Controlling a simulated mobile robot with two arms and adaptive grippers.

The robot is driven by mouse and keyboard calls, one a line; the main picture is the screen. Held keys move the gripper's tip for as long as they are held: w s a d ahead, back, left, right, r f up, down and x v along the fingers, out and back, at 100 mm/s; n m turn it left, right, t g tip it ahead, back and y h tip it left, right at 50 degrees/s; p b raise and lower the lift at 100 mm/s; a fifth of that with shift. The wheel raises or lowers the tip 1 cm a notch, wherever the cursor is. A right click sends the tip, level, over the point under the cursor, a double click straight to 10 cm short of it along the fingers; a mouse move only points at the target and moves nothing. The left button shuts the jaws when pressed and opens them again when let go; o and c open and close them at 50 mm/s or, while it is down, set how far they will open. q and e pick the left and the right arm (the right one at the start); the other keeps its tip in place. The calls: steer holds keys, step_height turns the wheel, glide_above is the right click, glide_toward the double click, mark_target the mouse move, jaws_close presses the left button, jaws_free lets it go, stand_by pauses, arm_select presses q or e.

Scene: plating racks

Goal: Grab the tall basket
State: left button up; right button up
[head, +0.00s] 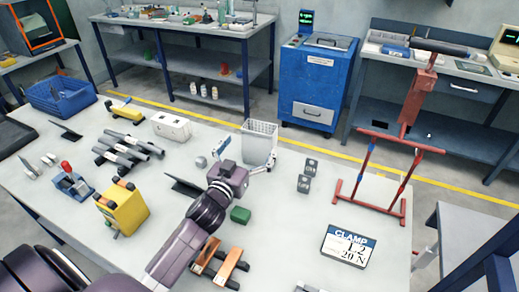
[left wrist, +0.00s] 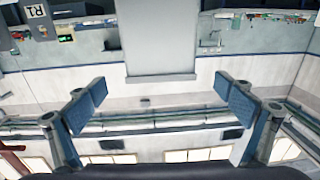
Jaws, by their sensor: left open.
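The tall basket (head: 260,143) is pale, with small openings in its walls, and stands upright near the back edge of the grey table. My left gripper (head: 244,157) is open in front of it, its right finger overlapping the basket's lower part in the head view. I cannot tell whether they touch. In the left wrist view, the open left gripper (left wrist: 162,102) has its fingers wide apart with nothing between them. A pale grey panel (left wrist: 160,45), which looks like the basket's wall, is beyond them. My right gripper is not in view.
A blue cabinet (head: 313,82) stands behind.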

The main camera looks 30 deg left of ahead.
mark_target(256, 140)
arm_select(q)
step_height(256, 140, down, 2)
steer(key=shift+f, duration=0.1)
steer(key=shift+w, duration=0.4)
steer(key=shift+w+a+p, duration=0.25)
steer(key=shift+w+p, duration=0.1)
steer(key=shift+w, duration=1.35)
steer(key=shift+w+a+p, duration=0.2)
steer(key=shift+w+p, duration=0.1)
steer(key=shift+w, duration=1.4)
steer(key=c, duration=1.2)
steer(key=shift+c, duration=0.9)
steer(key=shift+r, duration=0.2)
